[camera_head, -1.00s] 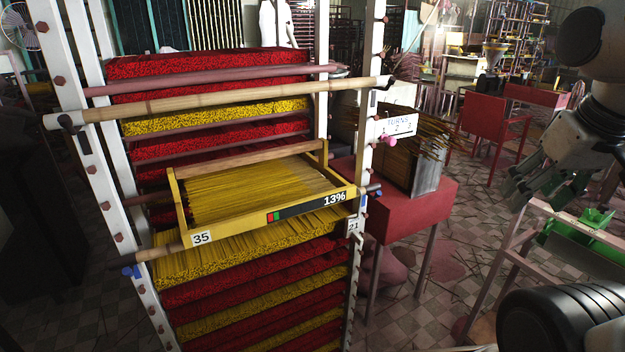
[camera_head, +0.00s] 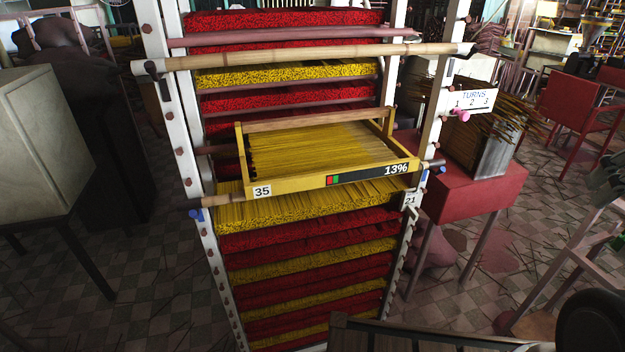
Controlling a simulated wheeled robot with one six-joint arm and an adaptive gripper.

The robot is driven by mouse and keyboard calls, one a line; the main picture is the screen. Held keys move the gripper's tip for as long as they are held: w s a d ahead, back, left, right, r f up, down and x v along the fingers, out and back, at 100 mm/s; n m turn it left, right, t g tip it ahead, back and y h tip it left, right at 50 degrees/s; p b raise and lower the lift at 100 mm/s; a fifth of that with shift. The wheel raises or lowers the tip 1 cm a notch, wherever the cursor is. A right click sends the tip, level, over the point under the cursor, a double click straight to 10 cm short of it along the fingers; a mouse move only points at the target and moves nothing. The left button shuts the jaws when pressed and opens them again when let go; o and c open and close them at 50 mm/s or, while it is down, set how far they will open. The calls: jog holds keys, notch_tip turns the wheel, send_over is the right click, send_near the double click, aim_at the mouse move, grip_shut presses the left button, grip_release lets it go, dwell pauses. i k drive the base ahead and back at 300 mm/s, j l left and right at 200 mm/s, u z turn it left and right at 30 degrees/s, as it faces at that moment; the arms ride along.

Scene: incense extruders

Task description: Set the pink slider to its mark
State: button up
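The pink slider (camera_head: 461,115) is a small pink knob at the lower edge of a white sign (camera_head: 477,96) that reads TURNS with 1, 2 and 3. It sits under the left part of the scale, close to the 1. The sign is fixed near the right white post of the rack. At the right picture edge, a grey piece that looks like part of my gripper (camera_head: 608,170) shows, cut off by the frame. It is well to the right of the slider and apart from it. Its fingers cannot be made out clearly.
The rack (camera_head: 181,125) holds red and yellow incense layers. A yellow tray (camera_head: 300,187) marked 35 and 13% juts out. A bamboo pole (camera_head: 300,57) crosses above. A red table (camera_head: 490,195) with a box of sticks stands behind the sign. A pale cabinet (camera_head: 35,140) stands left.

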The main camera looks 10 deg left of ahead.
aim_at(464, 115)
jog(key=l+z, duration=0.75)
jog(key=k+j, duration=0.05)
jog(key=j, duration=0.05)
